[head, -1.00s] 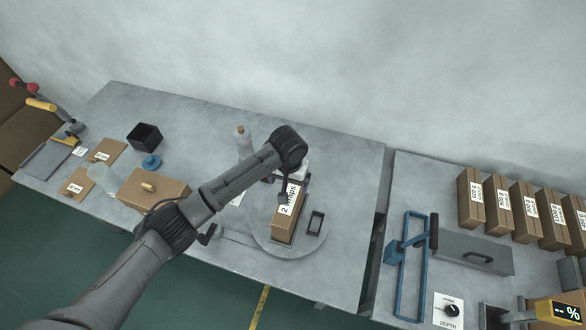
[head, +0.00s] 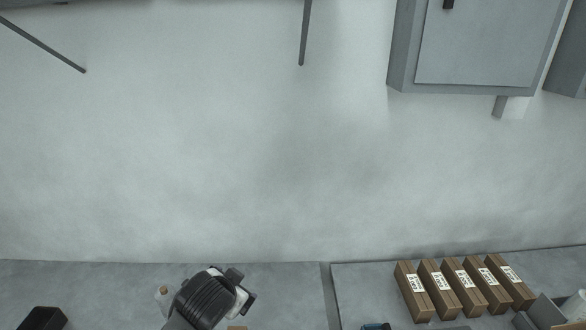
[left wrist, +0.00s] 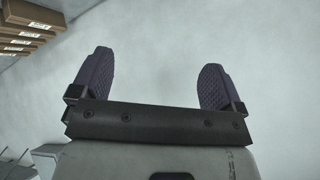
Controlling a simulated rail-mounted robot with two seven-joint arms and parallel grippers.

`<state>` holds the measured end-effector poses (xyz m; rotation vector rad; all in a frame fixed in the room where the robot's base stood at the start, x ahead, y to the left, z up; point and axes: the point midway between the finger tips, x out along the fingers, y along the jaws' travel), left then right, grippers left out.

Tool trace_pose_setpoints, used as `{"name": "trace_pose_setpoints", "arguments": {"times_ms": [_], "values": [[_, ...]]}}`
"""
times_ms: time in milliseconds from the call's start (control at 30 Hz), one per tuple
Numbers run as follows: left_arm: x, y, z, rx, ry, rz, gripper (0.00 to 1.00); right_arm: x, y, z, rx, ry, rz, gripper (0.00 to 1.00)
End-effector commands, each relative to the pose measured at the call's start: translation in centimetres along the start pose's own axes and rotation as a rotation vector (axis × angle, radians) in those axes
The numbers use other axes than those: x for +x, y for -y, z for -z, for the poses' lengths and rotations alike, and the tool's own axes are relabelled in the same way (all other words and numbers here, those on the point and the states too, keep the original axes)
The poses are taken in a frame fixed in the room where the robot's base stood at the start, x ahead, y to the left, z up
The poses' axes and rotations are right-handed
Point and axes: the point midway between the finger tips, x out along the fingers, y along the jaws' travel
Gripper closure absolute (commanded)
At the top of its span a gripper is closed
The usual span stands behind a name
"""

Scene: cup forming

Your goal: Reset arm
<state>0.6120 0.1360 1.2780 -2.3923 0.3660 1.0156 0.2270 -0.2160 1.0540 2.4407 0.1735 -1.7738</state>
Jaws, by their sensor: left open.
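My left arm's wrist end rises into the bottom of the head view, in front of the back part of the left table (head: 110,285). In the left wrist view my left gripper (left wrist: 155,72) is open, its two dark pads wide apart with nothing between them. Behind the pads is only pale wall. In the head view the fingers are mostly hidden behind the dark wrist. My right gripper is in neither view.
A row of labelled brown boxes (head: 466,287) stands on the right table; brown boxes also show in the left wrist view (left wrist: 30,18). A black bin (head: 43,318) is at bottom left. A grey cabinet (head: 485,40) hangs on the bare wall (head: 200,150).

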Motion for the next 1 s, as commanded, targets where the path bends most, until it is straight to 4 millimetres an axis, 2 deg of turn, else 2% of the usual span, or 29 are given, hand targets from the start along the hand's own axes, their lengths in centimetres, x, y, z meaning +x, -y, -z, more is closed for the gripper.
{"name": "trace_pose_setpoints", "arguments": {"times_ms": [67, 133, 267, 367, 567, 700, 800, 1000], "values": [[-2.2, -0.4, -0.2, -0.001, -0.087, 0.022, 0.06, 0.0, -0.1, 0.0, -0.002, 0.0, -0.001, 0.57], [-3.9, -0.6, -1.2, -0.019, -0.149, 0.045, 0.06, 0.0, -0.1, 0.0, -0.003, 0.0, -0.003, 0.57], [-6.2, -1.2, -4.9, -0.096, -0.208, 0.073, 0.06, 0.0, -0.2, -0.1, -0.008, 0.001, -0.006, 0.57], [-7.2, -2.0, -8.9, -0.174, -0.205, 0.08, 0.06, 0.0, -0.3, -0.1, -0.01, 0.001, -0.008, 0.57], [-8.3, -4.8, -18.5, -0.307, -0.095, 0.058, 0.06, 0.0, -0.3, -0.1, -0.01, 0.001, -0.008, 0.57], [-8.3, -7.9, -25.5, -0.373, 0.044, 0.012, 0.06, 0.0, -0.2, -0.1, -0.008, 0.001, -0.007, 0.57], [-8.2, -10.2, -29.8, -0.4, 0.149, -0.022, 0.06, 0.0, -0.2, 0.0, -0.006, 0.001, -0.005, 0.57], [-9.0, -14.4, -36.0, -0.421, 0.308, -0.089, 0.06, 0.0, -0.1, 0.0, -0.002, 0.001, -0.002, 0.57]]}}
